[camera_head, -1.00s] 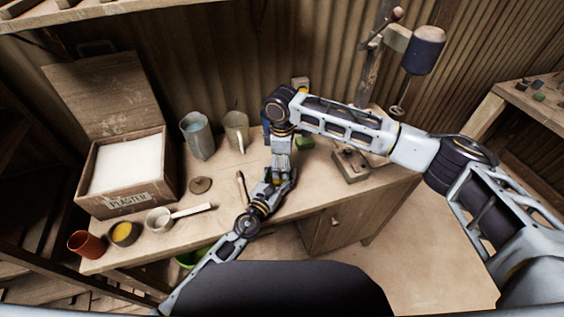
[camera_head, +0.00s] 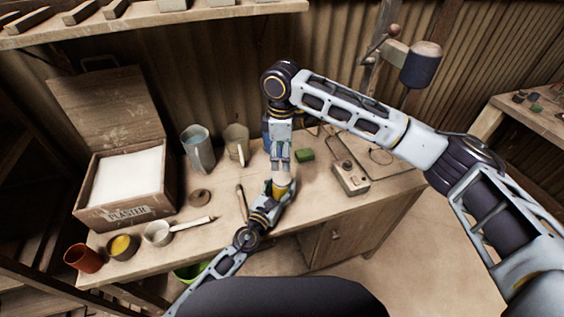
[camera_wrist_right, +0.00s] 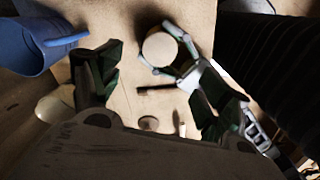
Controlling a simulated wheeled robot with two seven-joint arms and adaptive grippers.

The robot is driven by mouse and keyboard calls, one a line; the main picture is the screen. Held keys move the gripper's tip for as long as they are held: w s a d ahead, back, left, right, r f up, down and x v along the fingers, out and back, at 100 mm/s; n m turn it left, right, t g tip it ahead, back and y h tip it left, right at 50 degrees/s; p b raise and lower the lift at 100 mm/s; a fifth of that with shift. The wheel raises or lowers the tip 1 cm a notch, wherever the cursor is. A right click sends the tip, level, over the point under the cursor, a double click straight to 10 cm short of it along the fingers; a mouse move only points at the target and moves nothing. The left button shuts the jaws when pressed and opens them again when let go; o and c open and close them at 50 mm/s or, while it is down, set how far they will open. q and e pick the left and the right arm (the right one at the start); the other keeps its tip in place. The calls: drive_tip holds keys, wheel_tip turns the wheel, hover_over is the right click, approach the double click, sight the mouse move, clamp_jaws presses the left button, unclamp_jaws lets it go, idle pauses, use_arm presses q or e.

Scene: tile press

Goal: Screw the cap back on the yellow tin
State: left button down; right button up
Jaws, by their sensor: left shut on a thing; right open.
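The yellow tin (camera_head: 278,191) stands upright in my left gripper (camera_head: 281,186), which is shut around it near the front of the bench. A pale round cap (camera_head: 283,177) shows on top of the tin. In the right wrist view the cap (camera_wrist_right: 160,48) is a flat beige disc between the left gripper's fingers. Whether it is screwed tight cannot be told. My right gripper (camera_head: 281,168) is just above the cap, pointing down. In its wrist view its two fingers are apart and empty, with the disc beyond them.
A plaster box (camera_head: 120,212), a blue-grey jug (camera_head: 198,150) and a beige mug (camera_head: 236,146) stand left and behind. A brown disc (camera_head: 200,196), a brush (camera_head: 241,202) and a small pan (camera_head: 158,233) lie left. A green block (camera_head: 305,155) and a metal-topped box (camera_head: 350,178) are right.

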drive_tip(key=shift+r, duration=1)
use_arm(q)
drive_tip(key=shift+c, duration=2.1)
unclamp_jaws()
drive_tip(key=shift+s+a, duration=0.1)
drive_tip(key=shift+v, duration=5.9)
